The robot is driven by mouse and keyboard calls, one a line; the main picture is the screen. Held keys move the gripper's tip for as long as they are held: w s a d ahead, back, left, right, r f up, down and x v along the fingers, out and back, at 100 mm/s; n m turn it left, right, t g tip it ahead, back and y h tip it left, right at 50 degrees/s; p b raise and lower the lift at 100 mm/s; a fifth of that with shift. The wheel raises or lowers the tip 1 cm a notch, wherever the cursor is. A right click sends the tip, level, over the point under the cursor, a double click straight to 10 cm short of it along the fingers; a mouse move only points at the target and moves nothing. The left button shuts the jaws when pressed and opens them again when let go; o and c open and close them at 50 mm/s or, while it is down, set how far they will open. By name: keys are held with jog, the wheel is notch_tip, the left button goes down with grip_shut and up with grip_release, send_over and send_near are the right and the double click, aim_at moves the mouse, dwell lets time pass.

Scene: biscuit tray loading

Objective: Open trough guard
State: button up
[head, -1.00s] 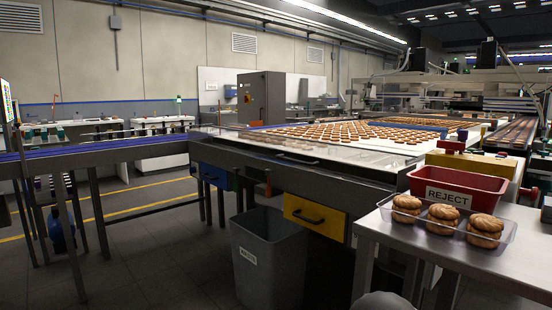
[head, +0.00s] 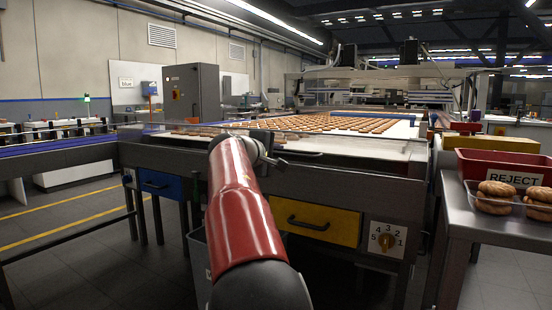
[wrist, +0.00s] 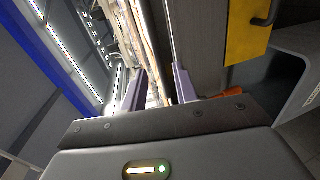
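The trough guard appears to be the clear panel (head: 365,146) along the front of the biscuit trough. A dark bar handle (head: 298,155) shows at its front edge, and the guard looks down. My gripper (head: 270,153) is at the end of my red arm, just left of that handle, at about trough-edge height. In the wrist view my gripper (wrist: 160,88) has its two fingers apart, with a bright strip of the trough showing between and beyond them. Nothing is clearly held. My arm hides part of the guard's left side. I cannot tell whether the fingers touch anything.
Below the trough are a yellow drawer (head: 318,221), a blue drawer (head: 163,184) and a numbered dial (head: 386,241). A grey bin (wrist: 298,108) stands below, mostly hidden by my arm in the head view. A red REJECT box (head: 505,165) and biscuits are on the steel table (head: 480,225) at right.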

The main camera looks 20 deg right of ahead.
aim_at(288, 155)
jog(key=p+x, duration=0.2)
jog(key=x, duration=0.5)
jog(key=shift+w+d+r, duration=0.1)
jog(key=shift+w+d, duration=0.15)
jog(key=shift+d, duration=0.05)
grip_shut()
